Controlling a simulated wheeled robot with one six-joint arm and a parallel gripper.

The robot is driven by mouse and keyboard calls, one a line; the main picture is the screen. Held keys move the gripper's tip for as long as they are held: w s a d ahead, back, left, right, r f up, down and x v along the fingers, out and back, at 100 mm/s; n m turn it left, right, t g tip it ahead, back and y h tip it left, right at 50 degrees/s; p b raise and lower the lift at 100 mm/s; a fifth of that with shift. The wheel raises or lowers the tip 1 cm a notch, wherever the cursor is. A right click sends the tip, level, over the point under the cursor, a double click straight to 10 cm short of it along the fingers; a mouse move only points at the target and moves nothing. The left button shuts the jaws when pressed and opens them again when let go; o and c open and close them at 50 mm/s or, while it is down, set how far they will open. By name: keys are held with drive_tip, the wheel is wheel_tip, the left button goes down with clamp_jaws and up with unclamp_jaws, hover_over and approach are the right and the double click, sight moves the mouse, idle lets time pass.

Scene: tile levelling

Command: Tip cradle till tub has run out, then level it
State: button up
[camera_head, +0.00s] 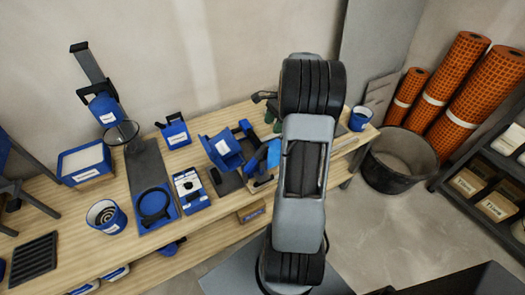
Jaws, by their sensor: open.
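A blue box-like tub (226,146) with a white label sits in the middle of the workbench, left of my arm. It looks tilted. A dark blue frame (245,130), which looks like the cradle, stands at its right side. Another blue part (272,153) shows beside my arm; I cannot tell whether it belongs to the cradle. A dark flat pad or tray (227,182) lies below the tub. The tub's contents cannot be made out. My arm covers the bench right of the cradle, and my gripper cannot be made out behind it.
A black bucket (400,160) stands on the floor at right, near orange rolls (455,80) and a shelf.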

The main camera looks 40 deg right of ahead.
sight(264, 145)
drive_tip(key=x, duration=1.2)
drive_tip(key=shift+a+f+p, duration=0.2)
drive_tip(key=shift+f+p, duration=0.05)
drive_tip(key=shift+p, duration=0.05)
drive_tip(key=shift+c, duration=0.5)
clamp_jaws()
